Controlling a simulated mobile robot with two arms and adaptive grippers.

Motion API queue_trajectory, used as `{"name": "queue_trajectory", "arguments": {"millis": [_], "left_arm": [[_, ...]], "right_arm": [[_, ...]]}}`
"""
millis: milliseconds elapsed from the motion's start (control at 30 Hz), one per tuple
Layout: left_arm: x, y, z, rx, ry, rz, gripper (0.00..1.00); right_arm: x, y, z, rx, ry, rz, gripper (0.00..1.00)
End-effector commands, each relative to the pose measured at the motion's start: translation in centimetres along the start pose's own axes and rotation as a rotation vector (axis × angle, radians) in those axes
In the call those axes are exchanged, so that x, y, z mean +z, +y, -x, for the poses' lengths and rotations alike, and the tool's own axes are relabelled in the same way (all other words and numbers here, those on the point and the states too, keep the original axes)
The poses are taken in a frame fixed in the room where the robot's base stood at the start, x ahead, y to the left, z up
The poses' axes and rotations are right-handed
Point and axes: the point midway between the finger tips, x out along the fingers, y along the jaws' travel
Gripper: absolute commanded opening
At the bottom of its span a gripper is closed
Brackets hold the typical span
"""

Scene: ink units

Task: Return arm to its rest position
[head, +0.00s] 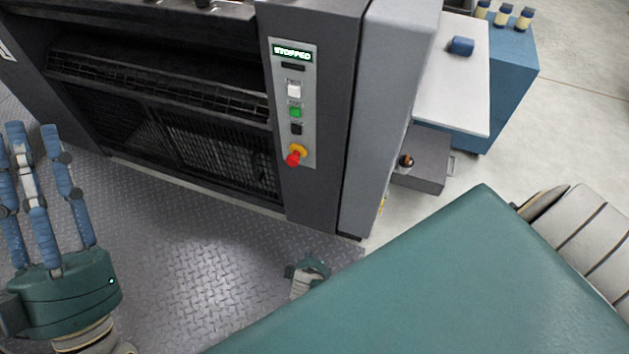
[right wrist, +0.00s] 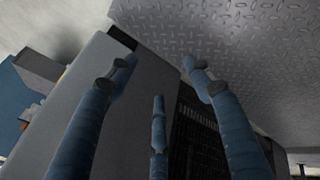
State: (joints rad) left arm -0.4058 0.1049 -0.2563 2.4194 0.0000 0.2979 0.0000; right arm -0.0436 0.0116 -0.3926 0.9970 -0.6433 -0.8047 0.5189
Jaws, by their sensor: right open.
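My left gripper (head: 32,140) is at the left edge of the head view, above the tread-plate floor. Its blue fingers point up, spread apart with nothing between them. My right arm's large green link (head: 450,285) crosses the lower right of the head view and hides what lies behind it. A small green and pale part of mine (head: 307,274) shows past its edge. In the right wrist view my right gripper (right wrist: 158,78) has its blue fingers spread and empty, with the grey machine housing and tread plate beyond.
A dark grey machine (head: 318,190) stands ahead; its panel reads "STOPPED" above buttons and a red knob (head: 296,157). To its right are a grey box (head: 425,165), a white tabletop (head: 460,90) and a blue cabinet (head: 512,75). Tread-plate floor (head: 200,255) is clear between my arms.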

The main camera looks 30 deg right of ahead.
Motion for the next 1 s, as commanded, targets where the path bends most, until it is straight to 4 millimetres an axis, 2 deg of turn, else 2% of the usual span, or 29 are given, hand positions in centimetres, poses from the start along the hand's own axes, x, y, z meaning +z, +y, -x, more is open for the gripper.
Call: {"name": "queue_trajectory", "arguments": {"millis": [467,567,667,767,800,867,900,967,1000], "left_arm": [[0.1,0.0,0.0,0.000,-0.002,0.000,0.33],[1.4,0.0,-0.1,0.000,-0.037,-0.001,0.33],[5.2,-0.2,0.0,-0.002,-0.139,-0.004,0.33],[11.5,-0.4,1.3,-0.005,-0.306,-0.008,0.33],[14.3,-0.5,2.4,-0.007,-0.385,-0.010,0.33],[18.4,-0.8,4.5,-0.009,-0.503,-0.012,0.33],[20.9,-0.9,6.2,-0.011,-0.581,-0.014,0.33],[24.4,-1.1,9.2,-0.015,-0.700,-0.016,0.33],[26.5,-1.3,11.4,-0.017,-0.780,-0.017,0.33]], "right_arm": [[0.0,0.0,0.0,0.001,0.000,0.000,0.51],[0.4,0.1,0.4,-0.008,-0.007,0.003,0.51],[1.7,0.0,1.4,-0.036,-0.026,0.010,0.51],[3.8,-0.3,2.9,-0.081,-0.053,0.019,0.51],[4.7,-0.4,3.5,-0.102,-0.064,0.021,0.51],[6.2,-0.6,4.5,-0.133,-0.081,0.023,0.51],[7.1,-0.8,5.2,-0.154,-0.092,0.024,0.51],[8.6,-0.9,6.2,-0.183,-0.106,0.024,0.51],[9.5,-1.0,7.0,-0.201,-0.114,0.022,0.51]]}}
